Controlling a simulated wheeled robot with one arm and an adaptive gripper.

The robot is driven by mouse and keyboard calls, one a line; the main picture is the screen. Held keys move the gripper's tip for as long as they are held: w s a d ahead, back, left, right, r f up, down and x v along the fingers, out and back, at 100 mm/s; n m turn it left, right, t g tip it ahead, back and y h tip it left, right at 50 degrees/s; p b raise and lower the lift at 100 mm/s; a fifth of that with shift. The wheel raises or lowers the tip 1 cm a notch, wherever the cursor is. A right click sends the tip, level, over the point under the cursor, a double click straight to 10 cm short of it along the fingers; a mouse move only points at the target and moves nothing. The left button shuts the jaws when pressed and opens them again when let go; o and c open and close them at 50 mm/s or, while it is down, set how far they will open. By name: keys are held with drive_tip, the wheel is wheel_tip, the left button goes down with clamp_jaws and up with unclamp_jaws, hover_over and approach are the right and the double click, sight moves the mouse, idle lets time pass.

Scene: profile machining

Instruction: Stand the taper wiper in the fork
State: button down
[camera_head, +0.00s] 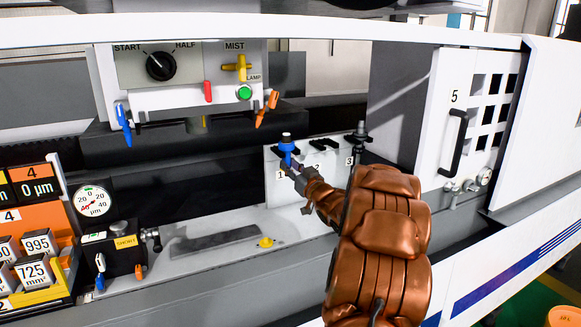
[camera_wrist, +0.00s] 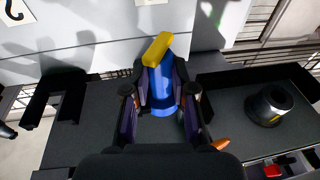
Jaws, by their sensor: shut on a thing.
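The taper wiper (camera_wrist: 162,85) is a blue body with a yellow end piece, gripped in the wrist view. In the head view its blue part (camera_head: 286,148) shows at the fork numbered 1 (camera_head: 274,149), with a dark and white top above it. My gripper (camera_wrist: 158,92) is shut on the blue body, one finger on each side. In the head view my gripper (camera_head: 292,168) reaches in from the lower right and hides the wiper's lower part. I cannot tell whether the wiper sits between the prongs.
Fork 2 (camera_head: 322,143) is empty; a dark grey holder (camera_head: 361,130) stands at fork 3. A control panel (camera_head: 190,68) with levers hangs at upper left. A dark ring-shaped part (camera_wrist: 269,106) lies in a black tray at right in the wrist view.

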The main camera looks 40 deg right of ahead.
drive_tip(key=shift+f, duration=0.15)
drive_tip(key=c, duration=0.9)
unclamp_jaws()
drive_tip(key=shift+s, duration=0.1)
drive_tip(key=shift+v, duration=5.95)
